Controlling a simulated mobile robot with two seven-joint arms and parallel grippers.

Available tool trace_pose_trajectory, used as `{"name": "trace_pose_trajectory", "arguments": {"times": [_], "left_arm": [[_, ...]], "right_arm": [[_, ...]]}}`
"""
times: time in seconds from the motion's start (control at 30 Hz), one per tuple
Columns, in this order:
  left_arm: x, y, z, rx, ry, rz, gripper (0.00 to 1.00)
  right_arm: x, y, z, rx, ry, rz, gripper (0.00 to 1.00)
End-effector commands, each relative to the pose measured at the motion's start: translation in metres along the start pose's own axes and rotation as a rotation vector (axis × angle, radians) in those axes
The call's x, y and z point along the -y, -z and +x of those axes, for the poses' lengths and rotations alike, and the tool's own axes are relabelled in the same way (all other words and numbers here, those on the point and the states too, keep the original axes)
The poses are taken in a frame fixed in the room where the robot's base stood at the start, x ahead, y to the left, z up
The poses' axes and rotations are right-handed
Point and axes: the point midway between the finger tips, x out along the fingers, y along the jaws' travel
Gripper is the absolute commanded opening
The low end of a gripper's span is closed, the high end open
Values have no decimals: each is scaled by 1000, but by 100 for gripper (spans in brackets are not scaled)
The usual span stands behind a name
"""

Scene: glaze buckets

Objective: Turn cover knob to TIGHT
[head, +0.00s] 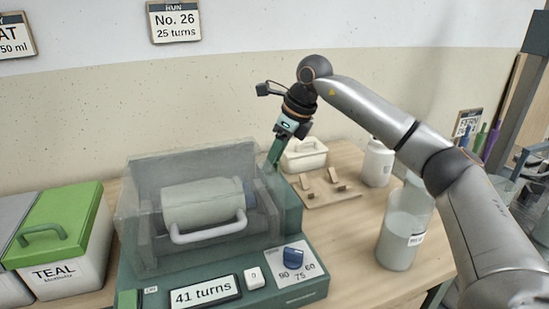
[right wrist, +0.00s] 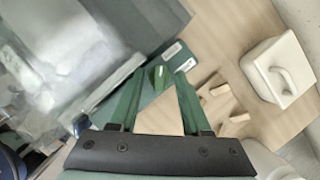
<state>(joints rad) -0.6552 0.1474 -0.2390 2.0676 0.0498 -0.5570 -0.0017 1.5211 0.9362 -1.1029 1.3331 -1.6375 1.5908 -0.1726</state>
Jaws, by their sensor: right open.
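The machine (head: 290,205) has a grey transparent cover (head: 190,160) over a pale jar (head: 203,203) with a white handle. In the right wrist view a small green knob (right wrist: 158,76) sits on the machine's green side block, beside two small pale labels (right wrist: 172,51) too small to read. My right gripper (head: 273,161) points down at the machine's back right corner. In the right wrist view its open fingers (right wrist: 160,82) stand on both sides of the knob; I cannot tell whether they touch it. In the head view the fingertips are partly hidden and the knob does not show. My left gripper is not in view.
A blue dial (head: 293,256) and a "41 turns" display (head: 206,293) are on the machine's front. A wooden rack (head: 330,192), a white lidded box (head: 304,154) and jars (head: 404,235) stand to the right. A green-lidded TEAL bucket (head: 60,235) stands left.

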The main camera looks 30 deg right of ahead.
Motion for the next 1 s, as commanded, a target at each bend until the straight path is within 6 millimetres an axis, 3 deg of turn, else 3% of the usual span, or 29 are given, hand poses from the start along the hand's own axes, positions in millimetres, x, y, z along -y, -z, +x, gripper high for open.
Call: {"name": "trace_pose_trajectory", "arguments": {"times": [0.2,0.6,1.0], "left_arm": [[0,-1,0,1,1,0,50],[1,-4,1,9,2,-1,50],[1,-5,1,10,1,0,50]], "right_arm": [[0,0,0,-1,0,0,45],[0,0,0,0,0,0,0],[0,0,0,0,0,0,0]]}}
